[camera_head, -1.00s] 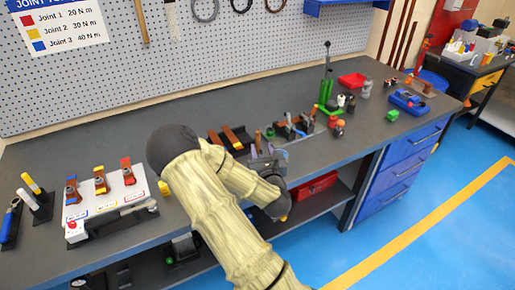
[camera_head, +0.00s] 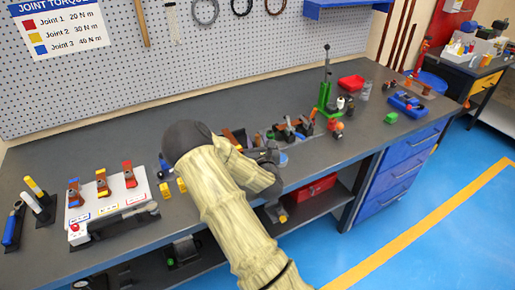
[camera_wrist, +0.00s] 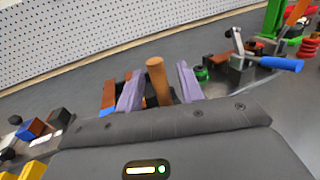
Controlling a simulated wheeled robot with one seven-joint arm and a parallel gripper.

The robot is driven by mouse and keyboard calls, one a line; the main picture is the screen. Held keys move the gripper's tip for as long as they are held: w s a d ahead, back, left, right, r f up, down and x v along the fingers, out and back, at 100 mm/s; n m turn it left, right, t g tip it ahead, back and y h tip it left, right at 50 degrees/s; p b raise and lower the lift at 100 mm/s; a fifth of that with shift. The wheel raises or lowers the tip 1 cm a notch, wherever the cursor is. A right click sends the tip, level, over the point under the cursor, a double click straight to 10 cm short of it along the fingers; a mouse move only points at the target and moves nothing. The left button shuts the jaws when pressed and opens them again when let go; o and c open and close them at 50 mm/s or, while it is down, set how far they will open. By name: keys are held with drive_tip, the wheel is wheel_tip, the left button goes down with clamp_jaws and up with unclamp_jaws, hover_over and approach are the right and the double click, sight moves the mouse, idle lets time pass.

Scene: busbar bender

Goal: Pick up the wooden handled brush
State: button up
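A brown wooden handle (camera_wrist: 158,82), which looks like the brush's, stands nearly upright between the two pale purple fingers of my gripper (camera_wrist: 159,88) in the wrist view. The fingers are apart, with a narrow gap showing on each side of the handle. The handle's lower end is hidden behind the gripper body, and no bristles show. In the head view, my gripper (camera_head: 266,157) is low over the workbench (camera_head: 220,105), near its front edge, and my arm hides part of the bench.
A bender with a blue-handled lever (camera_wrist: 285,63) is right of my gripper in the wrist view. Coloured blocks (camera_wrist: 30,130) lie to the left. A white panel with coloured parts (camera_head: 108,200) is at the bench's left. The back middle of the bench is clear.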

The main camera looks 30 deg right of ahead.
idle(0.5)
clamp_jaws()
drive_tip(key=shift+r, duration=0.1)
wheel_tip(320, 180, up, 10)
drive_tip(key=shift+f, duration=0.1)
idle(0.4)
idle(0.5)
